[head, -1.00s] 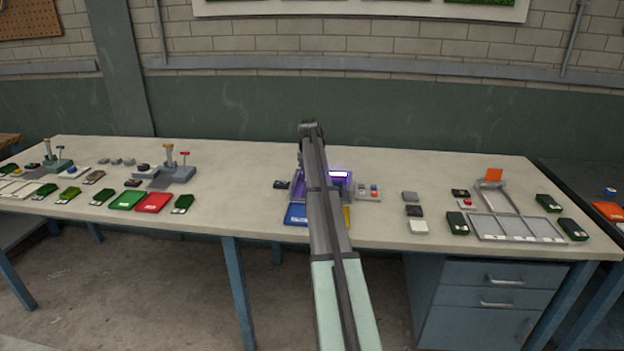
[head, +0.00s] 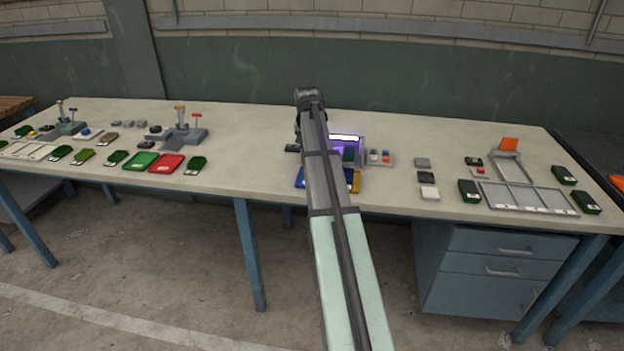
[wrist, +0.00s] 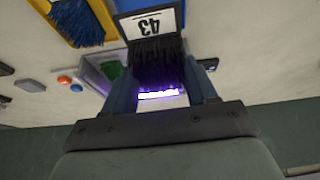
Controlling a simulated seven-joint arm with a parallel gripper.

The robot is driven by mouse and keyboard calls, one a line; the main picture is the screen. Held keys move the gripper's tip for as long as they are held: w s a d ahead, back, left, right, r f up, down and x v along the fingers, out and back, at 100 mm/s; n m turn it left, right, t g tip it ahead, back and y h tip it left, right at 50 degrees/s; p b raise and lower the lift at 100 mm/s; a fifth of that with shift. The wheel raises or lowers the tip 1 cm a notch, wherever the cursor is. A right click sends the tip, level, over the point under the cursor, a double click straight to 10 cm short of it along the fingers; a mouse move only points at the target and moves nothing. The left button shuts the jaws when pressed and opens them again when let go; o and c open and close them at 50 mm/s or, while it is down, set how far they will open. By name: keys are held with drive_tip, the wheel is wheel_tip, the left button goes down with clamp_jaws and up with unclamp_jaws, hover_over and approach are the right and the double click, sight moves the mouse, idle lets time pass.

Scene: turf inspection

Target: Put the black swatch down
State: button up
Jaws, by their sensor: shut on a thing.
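The black swatch (wrist: 160,60) is a dark bristly piece with a white label reading 43. It is in my gripper (wrist: 162,88), whose two fingers are on either side of it in the wrist view. The swatch appears held above the pale table; I cannot tell the gap below it. In the head view my own arm hides the gripper and this swatch. A purple lamp glows behind the fingers in the wrist view and on a lit box (head: 361,147) in the head view.
A blue tray (wrist: 111,8) and a yellow tray (wrist: 42,12) lie close by, with a dark bluish swatch (wrist: 76,24) there. A button box (head: 379,158) stands beside the lit box. A sectioned tray (head: 528,199) is at right. Bare table (head: 245,160) lies to the left.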

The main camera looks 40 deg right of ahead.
drive_tip(key=shift+s+a+f, duration=0.15)
drive_tip(key=shift+s, duration=0.25)
drive_tip(key=shift+f, duration=5)
drive_tip(key=shift+f, duration=0.1)
drive_tip(key=o, duration=0.8)
drive_tip(key=v, duration=1.2)
drive_tip(key=shift+w, duration=0.15)
